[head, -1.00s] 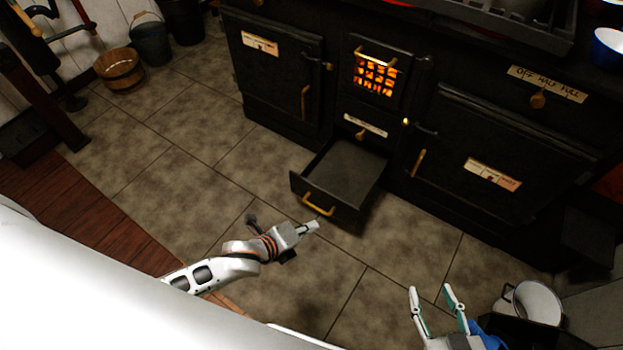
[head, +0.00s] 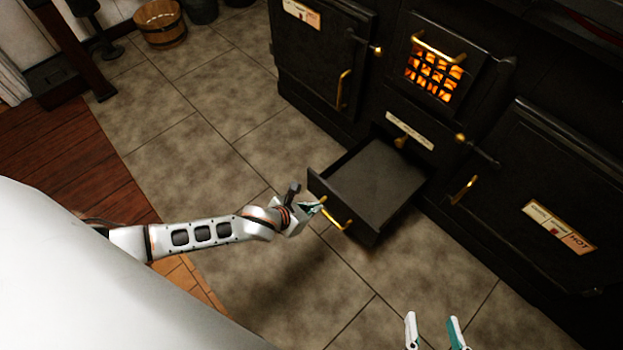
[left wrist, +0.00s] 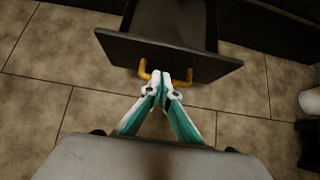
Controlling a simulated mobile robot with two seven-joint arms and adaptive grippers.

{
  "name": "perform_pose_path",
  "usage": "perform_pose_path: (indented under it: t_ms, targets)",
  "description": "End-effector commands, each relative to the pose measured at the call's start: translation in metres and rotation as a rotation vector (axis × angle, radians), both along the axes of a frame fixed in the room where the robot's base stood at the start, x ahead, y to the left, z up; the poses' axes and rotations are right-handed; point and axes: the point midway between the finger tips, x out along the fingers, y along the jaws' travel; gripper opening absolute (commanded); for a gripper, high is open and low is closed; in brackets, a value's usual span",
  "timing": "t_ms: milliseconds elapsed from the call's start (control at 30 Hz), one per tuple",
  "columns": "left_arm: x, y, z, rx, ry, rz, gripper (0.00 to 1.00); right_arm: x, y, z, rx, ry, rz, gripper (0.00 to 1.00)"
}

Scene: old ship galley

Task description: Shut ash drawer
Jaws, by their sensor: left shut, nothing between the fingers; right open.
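The black ash drawer (head: 375,180) stands pulled out from the bottom of the stove, under the glowing grate. It looks empty. Its brass handle (head: 336,217) is on the front panel, and it also shows in the left wrist view (left wrist: 144,70). My left gripper (head: 318,207) is shut and empty, with its fingertips at the handle, close to the drawer's front panel (left wrist: 195,63). I cannot tell whether they touch it. My right gripper (head: 433,322) is open and empty, low in the head view, apart from the drawer.
The black stove (head: 420,110) has a glowing fire grate (head: 435,73) above the drawer and doors with brass handles on both sides. A wooden bucket (head: 160,24) stands at the back left. The tiled floor (head: 230,110) left of the drawer is clear.

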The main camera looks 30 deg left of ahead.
Motion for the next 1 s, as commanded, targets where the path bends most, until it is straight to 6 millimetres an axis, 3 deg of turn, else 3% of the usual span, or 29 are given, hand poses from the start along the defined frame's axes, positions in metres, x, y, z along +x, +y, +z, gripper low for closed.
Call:
perform_pose_path:
  t_ms: [33, 167, 300, 500, 1000]
  targets:
    - [0.0, -0.003, -0.019, -0.003, 0.016, 0.003, 0.0, 0.0, 0.003, -0.002, 0.023, 0.004, -0.006, 0.42]
    - [0.016, -0.009, -0.036, -0.003, 0.015, 0.002, 0.0, 0.001, 0.012, 0.0, 0.086, 0.005, -0.021, 0.42]
    - [0.04, -0.016, -0.028, -0.004, 0.006, 0.001, 0.0, -0.003, 0.022, -0.001, 0.152, 0.019, -0.037, 0.42]
    - [0.056, -0.021, -0.024, -0.003, 0.001, 0.0, 0.0, -0.005, 0.03, -0.001, 0.21, 0.03, -0.053, 0.42]
    - [0.062, -0.023, -0.022, -0.001, -0.002, 0.001, 0.0, -0.005, 0.031, 0.0, 0.219, 0.029, -0.054, 0.42]
